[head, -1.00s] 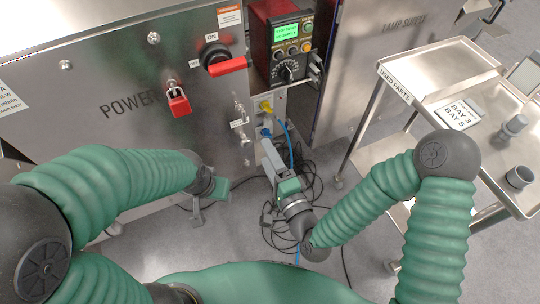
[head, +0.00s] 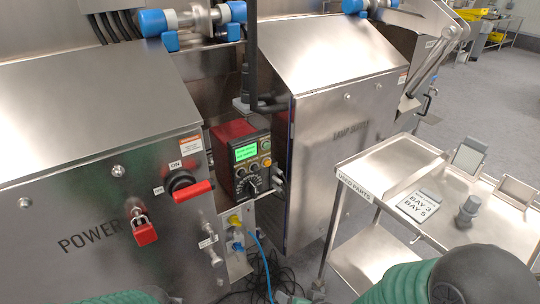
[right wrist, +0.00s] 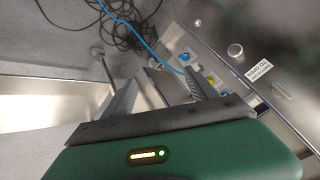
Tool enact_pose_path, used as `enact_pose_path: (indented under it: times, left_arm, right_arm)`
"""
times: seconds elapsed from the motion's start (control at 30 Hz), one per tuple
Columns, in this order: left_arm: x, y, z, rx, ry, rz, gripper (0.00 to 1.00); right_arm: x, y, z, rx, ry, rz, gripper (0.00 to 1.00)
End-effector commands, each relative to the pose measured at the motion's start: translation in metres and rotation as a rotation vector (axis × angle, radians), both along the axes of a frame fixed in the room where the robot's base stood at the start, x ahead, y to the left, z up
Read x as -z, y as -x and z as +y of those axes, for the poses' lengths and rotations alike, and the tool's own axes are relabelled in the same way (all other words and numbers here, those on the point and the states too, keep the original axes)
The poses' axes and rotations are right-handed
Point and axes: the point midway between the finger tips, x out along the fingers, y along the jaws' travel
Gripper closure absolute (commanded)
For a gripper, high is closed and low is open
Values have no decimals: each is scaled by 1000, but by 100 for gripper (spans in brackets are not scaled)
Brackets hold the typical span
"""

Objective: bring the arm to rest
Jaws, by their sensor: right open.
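My right gripper (right wrist: 161,80) shows in the right wrist view with its two grey fingers apart and nothing between them. Beyond the fingers are the grey floor, a blue cable (right wrist: 140,37) and black cables (right wrist: 112,28). In the head view my right arm (head: 400,284) is bent at the lower right, in front of the steel cart. Only a sliver of my left arm (head: 125,297) shows at the bottom edge, and my left gripper is out of the picture.
A steel cabinet with a red power switch (head: 192,190) and red padlock (head: 144,231) stands left. A control box with a green screen (head: 246,152) sits in the gap. The "USED PARTS" cart (head: 389,168) stands right. Loose cables lie on the floor below.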

Motion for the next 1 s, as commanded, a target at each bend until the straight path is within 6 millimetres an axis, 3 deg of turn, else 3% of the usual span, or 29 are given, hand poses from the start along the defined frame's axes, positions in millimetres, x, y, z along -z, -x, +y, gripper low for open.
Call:
enact_pose_path:
  times: [0.03,0.1,0.2,0.4,0.43,0.67,0.9,1.0]
  left_arm:
    - [0,0,0,0,0,0,52]
    - [0,0,0,0,0,0,52]
    - [0,0,0,0,0,0,52]
    - [-4,0,0,0,0,0,52]
    - [-28,1,0,0,0,2,52]
    - [-106,0,0,0,0,-1,52]
    - [-214,-1,0,0,0,0,52]
    - [-241,-1,0,0,0,-1,52]
  right_arm:
    - [-5,3,-25,-8,95,33,33]
    - [-10,16,-57,-21,207,109,33]
    - [-21,39,-92,-38,310,215,33]
    - [-54,95,-133,-90,386,410,33]
    - [-76,93,-131,-91,386,409,33]
    - [-152,93,-131,-91,385,411,33]
    - [-259,93,-130,-91,385,411,33]
    - [-287,93,-130,-91,385,411,33]
